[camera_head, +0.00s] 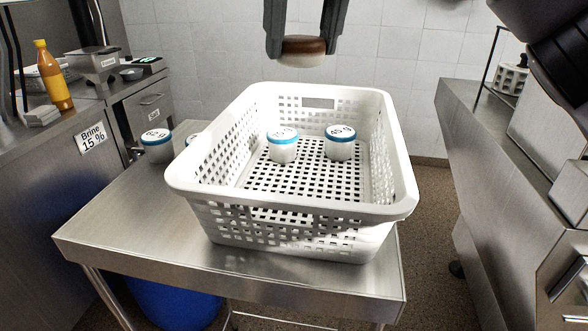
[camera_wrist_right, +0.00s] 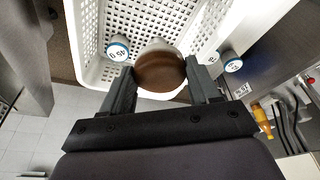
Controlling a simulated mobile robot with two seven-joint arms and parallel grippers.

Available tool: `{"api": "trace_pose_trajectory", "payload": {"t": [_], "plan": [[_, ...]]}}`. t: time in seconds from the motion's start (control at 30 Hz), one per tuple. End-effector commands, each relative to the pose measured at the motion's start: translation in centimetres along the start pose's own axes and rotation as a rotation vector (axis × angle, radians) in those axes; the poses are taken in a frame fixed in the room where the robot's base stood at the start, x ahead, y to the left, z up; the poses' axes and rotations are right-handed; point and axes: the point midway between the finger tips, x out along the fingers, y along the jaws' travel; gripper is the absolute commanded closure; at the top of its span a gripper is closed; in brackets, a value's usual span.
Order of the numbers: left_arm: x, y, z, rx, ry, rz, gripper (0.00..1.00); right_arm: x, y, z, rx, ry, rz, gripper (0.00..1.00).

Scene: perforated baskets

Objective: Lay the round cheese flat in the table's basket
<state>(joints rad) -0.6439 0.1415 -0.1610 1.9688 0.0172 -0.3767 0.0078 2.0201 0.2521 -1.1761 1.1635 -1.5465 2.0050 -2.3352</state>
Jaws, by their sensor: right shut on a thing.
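The round cheese (camera_head: 303,51) has a brown upper part and a pale lower part. My right gripper (camera_head: 304,42) is shut on it, with a finger on each side, at the top of the head view. The cheese looks roughly level. In the right wrist view the cheese (camera_wrist_right: 160,72) shows its brown face between the fingers (camera_wrist_right: 160,82). The white perforated basket (camera_head: 290,212) stands upright on the steel table (camera_head: 130,215). The cheese is held above and apart from the basket, towards its far side in the head view. My left gripper is not in view.
Inside the basket stand two white tubs with blue-rimmed lids, a left one (camera_head: 283,147) and a right one (camera_head: 340,145). Another tub (camera_head: 157,147) stands on the table left of the basket; one more is partly hidden behind the basket. Steel counters flank the table.

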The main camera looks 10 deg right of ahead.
Motion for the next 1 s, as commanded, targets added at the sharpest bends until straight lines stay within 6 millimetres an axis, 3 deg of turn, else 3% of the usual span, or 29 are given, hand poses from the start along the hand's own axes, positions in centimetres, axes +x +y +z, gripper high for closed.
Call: {"api": "trace_pose_trajectory", "payload": {"t": [0.23,0.5,0.63,0.87,1.0], "plan": [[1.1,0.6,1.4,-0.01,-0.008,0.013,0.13,5.8,0.0,1.7,-0.004,-0.005,0.0,0.76],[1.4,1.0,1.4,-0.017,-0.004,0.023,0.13,12.3,0.0,3.5,-0.003,-0.003,0.0,0.76],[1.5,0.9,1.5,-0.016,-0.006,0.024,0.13,14.2,0.0,4.0,-0.002,-0.003,0.0,0.76],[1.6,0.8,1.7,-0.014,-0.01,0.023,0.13,15.8,0.0,4.4,-0.001,-0.002,0.0,0.76],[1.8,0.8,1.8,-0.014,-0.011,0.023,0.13,17.8,0.1,5.0,0.0,-0.003,0.0,0.76]]}}
